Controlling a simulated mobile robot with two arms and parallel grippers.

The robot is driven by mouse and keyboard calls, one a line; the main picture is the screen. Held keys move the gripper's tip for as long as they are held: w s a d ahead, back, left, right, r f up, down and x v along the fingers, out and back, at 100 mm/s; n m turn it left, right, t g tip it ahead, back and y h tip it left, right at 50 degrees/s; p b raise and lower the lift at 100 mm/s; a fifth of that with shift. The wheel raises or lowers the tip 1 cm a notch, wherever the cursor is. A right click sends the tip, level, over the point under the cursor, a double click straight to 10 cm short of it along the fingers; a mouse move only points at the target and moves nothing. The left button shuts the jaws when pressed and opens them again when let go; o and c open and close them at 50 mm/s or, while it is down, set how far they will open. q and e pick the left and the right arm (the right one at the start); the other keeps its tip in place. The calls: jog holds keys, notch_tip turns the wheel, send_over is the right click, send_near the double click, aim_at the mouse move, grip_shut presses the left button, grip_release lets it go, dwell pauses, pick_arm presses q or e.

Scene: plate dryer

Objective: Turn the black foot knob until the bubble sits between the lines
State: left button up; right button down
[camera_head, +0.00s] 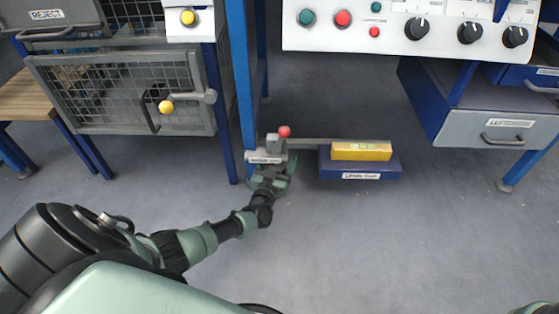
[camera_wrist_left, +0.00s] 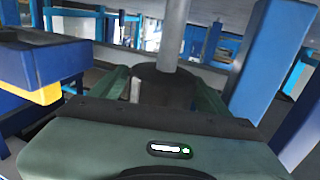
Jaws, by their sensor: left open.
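The black foot knob (camera_wrist_left: 165,82) shows in the left wrist view as a dark cylinder under a grey upright stem. My left gripper (camera_wrist_left: 160,88) is open, with its green fingers on either side of the knob; I cannot tell whether they touch it. In the head view my left gripper (camera_head: 270,178) is low at the blue post's foot, and the knob is not clear there. A yellow spirit level (camera_head: 361,151) lies on a blue block (camera_head: 359,169) to the right. Its bubble and lines are too small to read.
A red ball (camera_head: 284,131) sits above a grey bracket (camera_head: 265,157) beside the blue post (camera_head: 241,90). A grey bar runs from there to the level. A control panel (camera_head: 425,30) hangs above. A drawer (camera_head: 484,130) stands right. Open floor (camera_head: 330,240) lies in front.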

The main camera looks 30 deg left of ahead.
pick_arm(q)
jog(key=c, duration=1.4)
jog(key=shift+r+n+y+p, duration=0.1)
jog(key=shift+n+y+p, duration=0.3)
jog(key=shift+y+p, duration=0.15)
jog(key=shift+s+a+n+g+y+p, duration=0.1)
jog(key=shift+n+g+y+p, duration=0.3)
jog(key=shift+n+g+y, duration=0.4)
jog(key=shift+a+y, duration=0.1)
jog(key=shift+y, duration=0.55)
jog(key=shift+s+a+n+g+y, duration=0.15)
jog(key=shift+a+n+g+y, duration=0.05)
jog(key=shift+n+g+y, duration=0.85)
jog(key=shift+s+a+n+g+y, duration=0.15)
jog(key=shift+n+g+y, duration=0.1)
jog(key=shift+n+y, duration=0.3)
jog(key=shift+a+g+y+b, duration=0.1)
jog(key=shift+g+y+b, duration=0.2)
jog(key=shift+g+y, duration=0.1)
jog(key=o, duration=1.4)
